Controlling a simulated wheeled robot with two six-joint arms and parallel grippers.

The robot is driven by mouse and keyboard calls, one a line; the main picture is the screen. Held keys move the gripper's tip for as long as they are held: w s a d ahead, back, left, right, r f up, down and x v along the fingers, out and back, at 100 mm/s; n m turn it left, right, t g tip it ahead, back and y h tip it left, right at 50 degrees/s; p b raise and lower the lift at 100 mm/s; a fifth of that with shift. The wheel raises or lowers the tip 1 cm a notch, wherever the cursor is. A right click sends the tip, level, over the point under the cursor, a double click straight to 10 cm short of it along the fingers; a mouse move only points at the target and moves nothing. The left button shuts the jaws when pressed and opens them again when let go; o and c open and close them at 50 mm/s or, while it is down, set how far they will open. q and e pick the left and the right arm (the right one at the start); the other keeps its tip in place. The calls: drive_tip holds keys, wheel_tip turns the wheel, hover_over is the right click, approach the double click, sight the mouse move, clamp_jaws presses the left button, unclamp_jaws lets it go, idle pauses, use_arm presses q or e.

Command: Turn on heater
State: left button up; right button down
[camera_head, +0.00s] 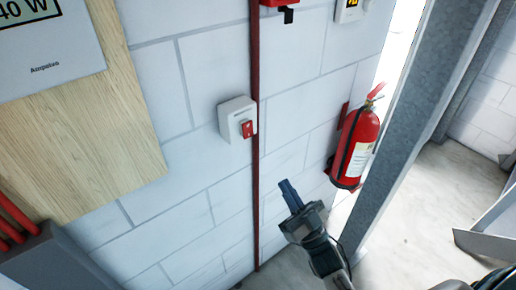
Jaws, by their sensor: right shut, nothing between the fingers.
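A white switch box (232,115) is mounted on the white block wall, with a red rocker switch (247,129) on its lower right face. I cannot tell whether the rocker is on or off. My right gripper (287,188) is shut and empty. In the picture it is below and to the right of the switch, apart from it, with its blue-grey fingers pointing up and left. My left gripper is not in view. I cannot tell which thing is the heater.
A red vertical pipe (255,180) runs down the wall just right of the switch. A red fire extinguisher (355,146) hangs further right, beside a grey metal post (412,110). A wooden board (95,135) with a grey sign (45,55) is at left.

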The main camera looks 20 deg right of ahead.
sight(249, 134)
drive_tip(key=p+x, duration=0.2)
drive_tip(key=x, duration=0.2)
drive_tip(key=f+p+x, duration=0.1)
drive_tip(key=p+x, duration=0.1)
drive_tip(key=x, duration=0.2)
drive_tip(key=w+p+x, duration=0.1)
drive_tip(key=p+x, duration=0.1)
drive_tip(key=x, duration=0.2)
drive_tip(key=shift+w+a+f+p, duration=0.2)
drive_tip(key=shift+p, duration=0.15)
drive_tip(key=shift+w+a+f, duration=0.15)
drive_tip(key=shift+w, duration=0.3)
drive_tip(key=b, duration=0.1)
drive_tip(key=f+b, duration=0.1)
drive_tip(key=shift+w+a+t+b, duration=0.15)
drive_tip(key=shift+w+t+b, duration=0.15)
drive_tip(key=shift+r+p, duration=0.35)
drive_tip(key=shift+p, duration=0.05)
